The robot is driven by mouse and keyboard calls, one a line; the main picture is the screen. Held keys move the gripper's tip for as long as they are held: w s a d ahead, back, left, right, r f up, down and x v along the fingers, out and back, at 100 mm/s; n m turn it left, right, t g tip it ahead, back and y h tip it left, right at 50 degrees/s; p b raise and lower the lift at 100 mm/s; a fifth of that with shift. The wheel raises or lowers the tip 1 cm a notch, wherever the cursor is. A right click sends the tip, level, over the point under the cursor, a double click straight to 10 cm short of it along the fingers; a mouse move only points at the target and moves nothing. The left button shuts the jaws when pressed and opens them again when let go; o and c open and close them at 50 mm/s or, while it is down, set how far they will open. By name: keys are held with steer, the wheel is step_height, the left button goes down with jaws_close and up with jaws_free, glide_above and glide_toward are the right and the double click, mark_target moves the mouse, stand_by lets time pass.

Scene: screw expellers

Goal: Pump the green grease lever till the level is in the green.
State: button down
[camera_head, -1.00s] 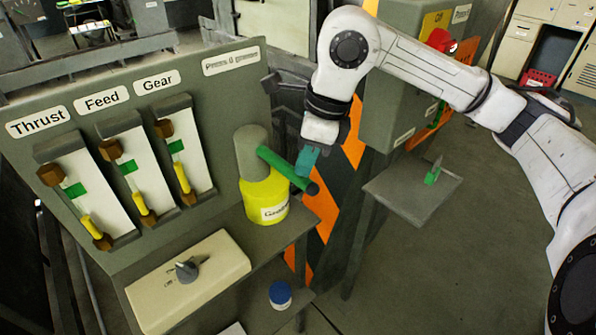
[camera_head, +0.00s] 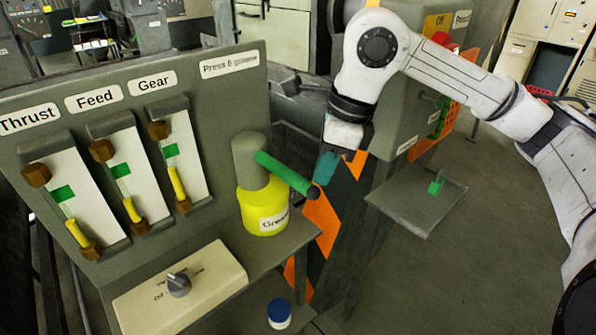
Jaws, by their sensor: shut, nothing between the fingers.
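The green lever (camera_head: 285,173) slants down to the right from the grey head of the yellow grease pot (camera_head: 263,208), ending in a dark tip. My gripper (camera_head: 325,169) is shut and empty, just above and right of that tip; I cannot tell whether they touch. Three sight gauges stand on the grey panel: Thrust (camera_head: 86,205), Feed (camera_head: 139,187) and Gear (camera_head: 187,160). Each has a green band and a yellow column. The yellow tops appear below the green bands, the Gear one closest to its band.
A cream box with a grey knob (camera_head: 179,284) sits on the shelf in front of the panel. A blue-capped jar (camera_head: 279,313) stands lower. A grey side tray (camera_head: 412,208) and an orange-and-black striped post (camera_head: 325,228) are to the right. Floor is open at right.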

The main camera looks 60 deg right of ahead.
steer(key=shift+r, duration=0.15)
steer(key=b+v, duration=0.1)
steer(key=v, duration=0.9)
steer(key=shift+r, duration=0.3)
steer(key=shift+s, duration=0.1)
stand_by(0.5)
